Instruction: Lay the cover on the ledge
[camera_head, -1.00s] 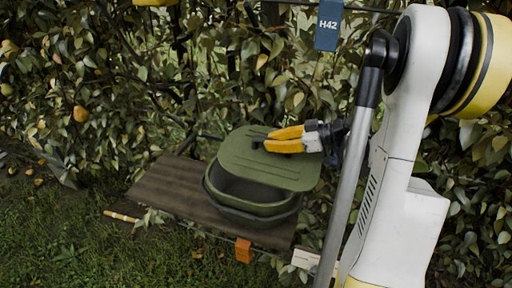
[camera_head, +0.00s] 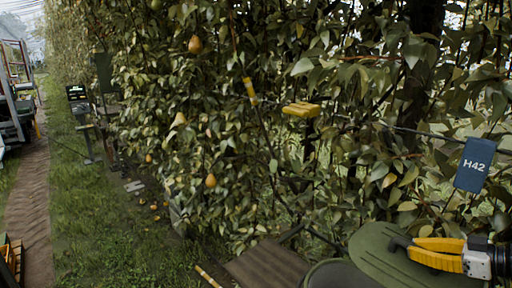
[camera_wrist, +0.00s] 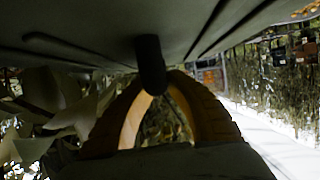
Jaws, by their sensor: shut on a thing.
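The green cover (camera_head: 372,252) is at the lower right of the head view, cut off by the bottom edge. My gripper (camera_head: 412,248), with yellow fingers, is shut on the cover's dark handle. In the wrist view the cover (camera_wrist: 90,25) spans the top, and its dark knob (camera_wrist: 150,65) sits between my fingers (camera_wrist: 165,85). The brown wooden ledge (camera_head: 262,265) shows at the bottom of the head view, left of the cover. The green tub (camera_head: 335,274) stands at the ledge's right, partly under the cover; its inside is mostly hidden.
A yellow-and-white stick (camera_head: 208,277) lies left of the ledge. Grass is open to the left, beside a track.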

